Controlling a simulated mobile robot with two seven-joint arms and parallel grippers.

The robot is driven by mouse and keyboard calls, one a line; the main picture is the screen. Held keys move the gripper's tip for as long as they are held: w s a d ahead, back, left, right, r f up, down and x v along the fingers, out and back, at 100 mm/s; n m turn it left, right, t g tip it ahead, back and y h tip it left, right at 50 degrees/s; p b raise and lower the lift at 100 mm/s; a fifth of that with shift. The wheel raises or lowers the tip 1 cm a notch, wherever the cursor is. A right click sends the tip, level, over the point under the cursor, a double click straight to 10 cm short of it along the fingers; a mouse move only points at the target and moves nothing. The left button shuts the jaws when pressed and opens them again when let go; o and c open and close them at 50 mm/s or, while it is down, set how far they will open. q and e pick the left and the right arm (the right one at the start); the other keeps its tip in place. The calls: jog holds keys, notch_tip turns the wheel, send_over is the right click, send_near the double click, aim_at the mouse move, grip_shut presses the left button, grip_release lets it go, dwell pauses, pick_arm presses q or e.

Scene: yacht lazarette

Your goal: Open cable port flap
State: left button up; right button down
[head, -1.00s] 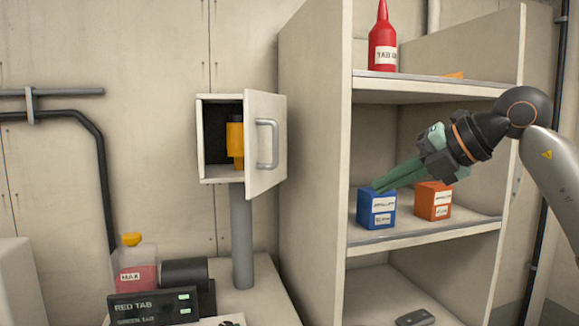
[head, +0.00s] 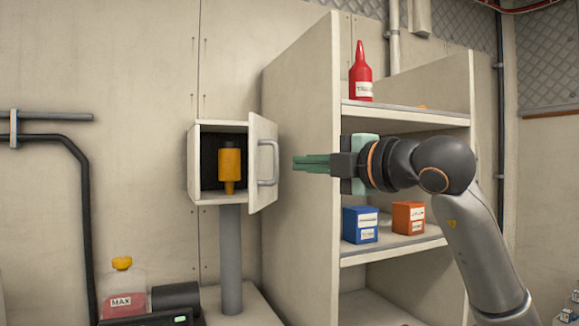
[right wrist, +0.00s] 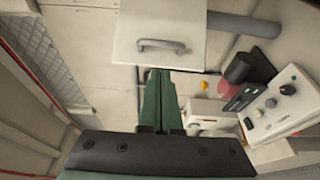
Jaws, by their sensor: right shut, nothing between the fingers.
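The box (head: 194,165) on a grey post has its flap door (head: 262,185) swung partly open, hinged on the right side as seen from the head. The flap bears a grey bar handle (head: 274,162), which also shows in the right wrist view (right wrist: 162,45). An orange-yellow plug-like object (head: 230,165) shows inside the dark opening. My right gripper (head: 296,163) is shut and empty, its green fingers pointing left toward the handle with a small gap. In the right wrist view the fingertips (right wrist: 158,72) appear just below the flap. My left gripper is not in view.
A shelf unit (head: 300,130) stands right of the box, with a red bottle (head: 361,78), a blue box (head: 360,225) and an orange box (head: 408,217). A clear MAX container (head: 122,290) stands lower left. A control panel (right wrist: 280,105) shows in the right wrist view.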

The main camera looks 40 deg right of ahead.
jog(key=p, duration=0.2)
send_near(258, 163)
jog(key=w, duration=0.4)
jog(key=shift+w+a+r, duration=0.1)
jog(key=shift+w+a, duration=0.05)
jog(key=shift+w, duration=0.25)
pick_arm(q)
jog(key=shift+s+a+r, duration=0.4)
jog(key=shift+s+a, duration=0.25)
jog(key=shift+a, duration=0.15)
pick_arm(e)
jog(key=shift+w, duration=0.4)
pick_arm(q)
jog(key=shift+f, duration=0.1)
pick_arm(e)
jog(key=shift+s, duration=0.1)
